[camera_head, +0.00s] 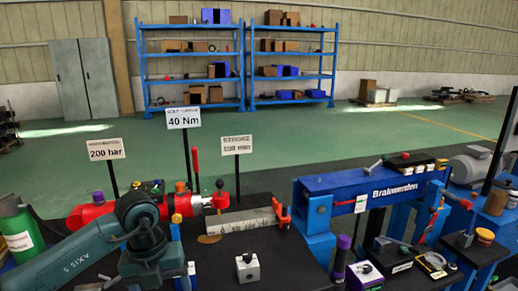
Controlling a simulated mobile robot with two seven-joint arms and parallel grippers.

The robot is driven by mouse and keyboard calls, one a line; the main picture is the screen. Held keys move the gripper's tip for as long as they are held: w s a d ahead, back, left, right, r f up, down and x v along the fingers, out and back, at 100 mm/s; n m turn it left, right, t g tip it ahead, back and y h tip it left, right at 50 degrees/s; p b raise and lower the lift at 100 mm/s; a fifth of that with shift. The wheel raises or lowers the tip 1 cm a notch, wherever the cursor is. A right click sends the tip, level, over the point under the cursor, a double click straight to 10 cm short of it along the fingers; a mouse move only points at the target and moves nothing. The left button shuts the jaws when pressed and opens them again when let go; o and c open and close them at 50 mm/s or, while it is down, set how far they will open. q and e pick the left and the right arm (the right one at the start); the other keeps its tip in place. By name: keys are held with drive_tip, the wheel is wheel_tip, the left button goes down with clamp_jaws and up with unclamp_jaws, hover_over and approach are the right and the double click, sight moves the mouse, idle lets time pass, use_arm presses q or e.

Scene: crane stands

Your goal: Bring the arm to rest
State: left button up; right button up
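A teal arm (78,262), marked "AXIS 5", comes in from the lower left, so I take it as my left arm. It bends at a rounded dark joint (139,212) in front of a red cylinder unit (90,213). From there it runs down to a dark wrist part near the bottom edge. I cannot make out the fingers there or see anything held. My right arm and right gripper are not in view.
A dark bench top (230,272) carries a small grey block (248,267) and a light metal bar (240,219). A blue beam marked "Brakwenden" (350,188) stands right. Sign posts (184,117) rise behind the bench. Blue shelves (240,70) stand far back across open green floor (300,135).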

use_arm(q)
drive_tip(key=s+d+m+g+h, duration=0.1)
drive_tip(key=s+d+h, duration=0.25)
drive_tip(key=d, duration=0.25)
drive_tip(key=s+d+f+g+h, duration=0.1)
drive_tip(key=s+d+h, duration=0.1)
drive_tip(key=d+h, duration=0.25)
drive_tip(key=s+d+m+g+h, duration=0.1)
drive_tip(key=s+d+h, duration=0.2)
drive_tip(key=d, duration=0.4)
drive_tip(key=d+r+n+t+h+p, duration=0.1)
drive_tip(key=d+r+n+t+h, duration=0.2)
drive_tip(key=r+n+t+h, duration=0.5)
drive_tip(key=w+a+f+n+t+y, duration=0.4)
drive_tip(key=a+f+n+t+y, duration=0.65)
drive_tip(key=n, duration=0.65)
drive_tip(key=s+a+f+n+g+y, duration=0.2)
drive_tip(key=s+f+n+y, duration=0.1)
drive_tip(key=s+f, duration=0.2)
drive_tip(key=s+a+f+n+g+y+p, duration=0.1)
drive_tip(key=s+a+f+n+g+y, duration=0.1)
drive_tip(key=s+f, duration=0.4)
wheel_tip(320, 180, down, 3)
drive_tip(key=shift+s+a+f+n+g+y, duration=0.15)
drive_tip(key=shift+a+n+g+y, duration=0.4)
drive_tip(key=shift+n, duration=0.55)
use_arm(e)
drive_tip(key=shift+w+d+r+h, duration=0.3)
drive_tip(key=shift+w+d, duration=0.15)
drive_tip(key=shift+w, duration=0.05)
